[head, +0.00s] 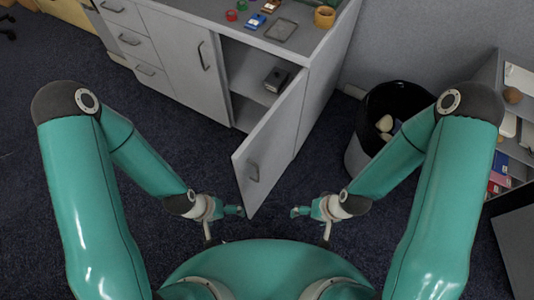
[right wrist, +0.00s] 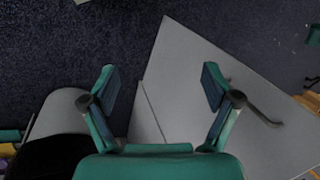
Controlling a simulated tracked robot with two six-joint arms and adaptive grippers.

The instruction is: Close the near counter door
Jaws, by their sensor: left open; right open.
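The near counter door (head: 271,149) is a light grey panel with a dark handle (head: 252,171). It stands swung open from the grey counter (head: 180,48), and its free edge points toward me. My left gripper (head: 240,210) is open and empty, just left of the door's lower free corner. My right gripper (head: 298,211) is open and empty, a little to the right of the door. In the right wrist view the door (right wrist: 205,85) lies beyond my open fingers (right wrist: 160,85), with its handle at the right. I cannot tell whether either gripper touches the door.
The open cabinet shows a shelf with a dark box (head: 276,79). Small items and a tape roll (head: 324,17) lie on the counter top. A black bin (head: 395,105) stands right of the door, and a shelf unit (head: 512,130) is at far right.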

